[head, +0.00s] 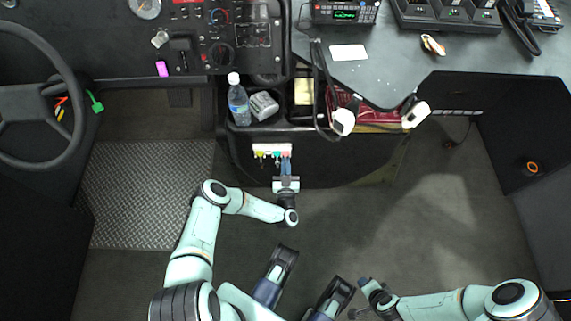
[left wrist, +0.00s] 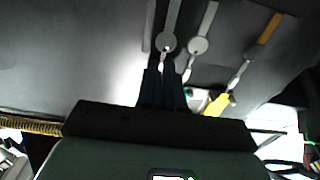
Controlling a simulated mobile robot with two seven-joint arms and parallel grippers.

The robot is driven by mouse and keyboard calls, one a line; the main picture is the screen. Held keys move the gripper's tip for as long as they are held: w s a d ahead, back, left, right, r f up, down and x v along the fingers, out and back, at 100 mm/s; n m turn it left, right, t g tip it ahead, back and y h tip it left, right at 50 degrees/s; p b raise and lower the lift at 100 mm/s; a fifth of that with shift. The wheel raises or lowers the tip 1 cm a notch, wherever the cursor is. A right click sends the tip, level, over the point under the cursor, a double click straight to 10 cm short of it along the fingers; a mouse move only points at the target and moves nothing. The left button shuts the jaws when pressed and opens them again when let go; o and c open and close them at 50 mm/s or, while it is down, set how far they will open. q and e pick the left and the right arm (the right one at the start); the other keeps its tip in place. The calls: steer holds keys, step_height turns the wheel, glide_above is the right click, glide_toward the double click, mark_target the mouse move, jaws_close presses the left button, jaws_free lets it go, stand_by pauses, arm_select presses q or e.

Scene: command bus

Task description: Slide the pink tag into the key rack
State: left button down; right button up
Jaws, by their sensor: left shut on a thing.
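The key rack (head: 259,147) is a pale bar on the front of the dark console in the head view, with coloured tags at it. My left gripper (head: 286,177) is at its right end. In the left wrist view, my left fingers (left wrist: 162,88) are shut just below a strip with a round end. A small pinkish bit (left wrist: 163,62) shows at their tips; I take it for part of the pink tag, which the fingers mostly hide. Whether it sits in the rack, I cannot tell.
A yellow tag (left wrist: 217,104) hangs close beside my left fingers. Above the rack stand a water bottle (head: 238,104) and a grey item (head: 264,106). A magenta item (head: 162,68) is on the dashboard at left. The floor right of the rack is clear.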

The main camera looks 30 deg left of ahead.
arm_select(q)
steer(key=c, duration=1.2)
jaws_free()
steer(key=shift+p+v, duration=0.75)
steer(key=shift+v, duration=0.7)
